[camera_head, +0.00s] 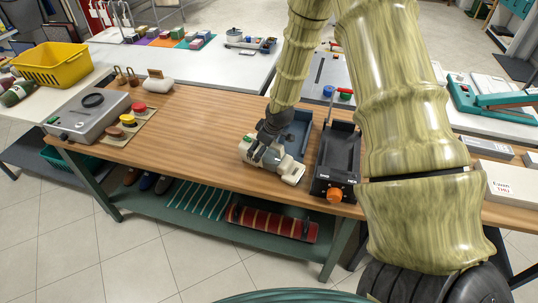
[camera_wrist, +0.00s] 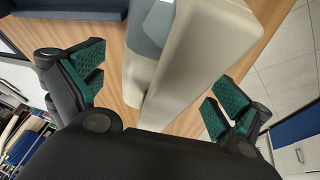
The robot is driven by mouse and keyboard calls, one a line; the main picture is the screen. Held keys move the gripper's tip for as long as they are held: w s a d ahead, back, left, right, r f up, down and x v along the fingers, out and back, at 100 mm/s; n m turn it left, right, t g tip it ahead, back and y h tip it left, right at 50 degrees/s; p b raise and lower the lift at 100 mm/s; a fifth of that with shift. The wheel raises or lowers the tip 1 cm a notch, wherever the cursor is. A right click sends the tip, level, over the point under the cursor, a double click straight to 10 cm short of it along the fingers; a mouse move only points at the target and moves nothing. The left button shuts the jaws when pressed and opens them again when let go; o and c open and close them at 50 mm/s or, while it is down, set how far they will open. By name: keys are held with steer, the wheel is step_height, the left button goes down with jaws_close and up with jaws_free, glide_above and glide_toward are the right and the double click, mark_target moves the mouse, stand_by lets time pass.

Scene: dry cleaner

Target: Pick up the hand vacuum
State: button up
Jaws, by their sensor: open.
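The hand vacuum (camera_head: 291,173), beige and grey, lies on the wooden table near its front edge. A blue tray (camera_head: 299,128) is right behind it. My gripper (camera_head: 262,152) is over the vacuum from above and hides part of it. In the wrist view, the vacuum's beige body (camera_wrist: 195,55) stands between the two green-padded fingers of my gripper (camera_wrist: 157,85). The fingers are apart, with a gap showing on the left side. On the right the pad is close to the body, and I cannot tell whether it touches.
A black tray device with an orange knob (camera_head: 334,195) stands close to the right. A grey machine (camera_head: 88,115) and red and yellow buttons (camera_head: 132,116) are at the left. The wooden tabletop (camera_head: 195,130) between is clear. A lower shelf holds a striped red item (camera_head: 275,222).

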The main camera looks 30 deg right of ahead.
steer(key=c, duration=2.2)
steer(key=shift+o, duration=0.2)
steer(key=shift+r, duration=0.15)
